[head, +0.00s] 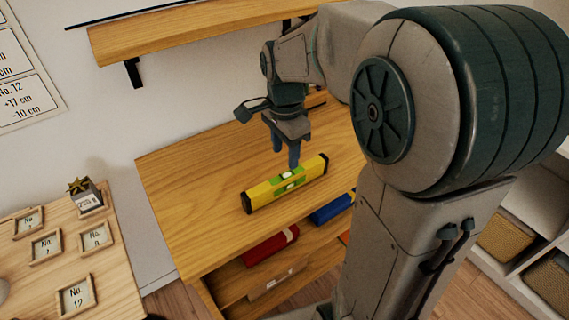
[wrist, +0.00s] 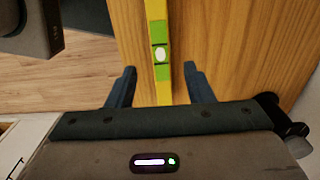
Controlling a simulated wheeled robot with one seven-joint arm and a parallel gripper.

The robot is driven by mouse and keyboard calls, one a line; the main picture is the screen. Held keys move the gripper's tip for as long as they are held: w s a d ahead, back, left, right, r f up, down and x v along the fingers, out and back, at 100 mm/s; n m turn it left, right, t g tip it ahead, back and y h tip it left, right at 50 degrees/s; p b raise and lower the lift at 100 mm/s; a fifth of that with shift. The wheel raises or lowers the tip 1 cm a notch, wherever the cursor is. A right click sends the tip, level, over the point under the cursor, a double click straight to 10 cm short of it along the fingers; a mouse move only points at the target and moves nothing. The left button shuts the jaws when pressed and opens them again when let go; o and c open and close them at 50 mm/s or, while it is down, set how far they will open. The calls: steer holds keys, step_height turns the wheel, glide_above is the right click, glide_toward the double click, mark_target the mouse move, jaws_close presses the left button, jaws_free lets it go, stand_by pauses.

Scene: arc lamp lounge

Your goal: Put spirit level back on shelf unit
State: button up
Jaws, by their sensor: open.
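The spirit level (head: 262,193) is yellow with green vial parts and black end caps. It lies on the wooden top of the shelf unit (head: 190,190) in the head view. In the wrist view the spirit level (wrist: 161,77) runs upright through the picture, between the two finger lines. My gripper (head: 287,164) is open, fingers pointing down at the middle of the level. In the wrist view my gripper (wrist: 160,88) has one finger on each side of the level, with gaps. Whether the fingertips have reached the level's height is hard to tell.
Lower shelves hold a red box (head: 270,245) and a blue box (head: 331,208). A wall shelf (head: 200,30) hangs above, behind my arm. A wooden table (head: 115,270) with numbered frames stands at left. Woven baskets (head: 508,240) sit in a white unit at right.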

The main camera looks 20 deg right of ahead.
steer(key=s+n+t, duration=0.2)
steer(key=s+n, duration=1.1)
steer(key=n, duration=0.1)
steer(key=shift+s+f+n, duration=0.3)
steer(key=shift+s+f, duration=0.1)
steer(key=shift+f, duration=0.05)
steer(key=shift+a, duration=0.1)
step_height(320, 180, up, 8)
steer(key=p, duration=0.8)
steer(key=shift+d+r+t, duration=0.2)
steer(key=shift+t, duration=0.2)
steer(key=shift+w, duration=0.1)
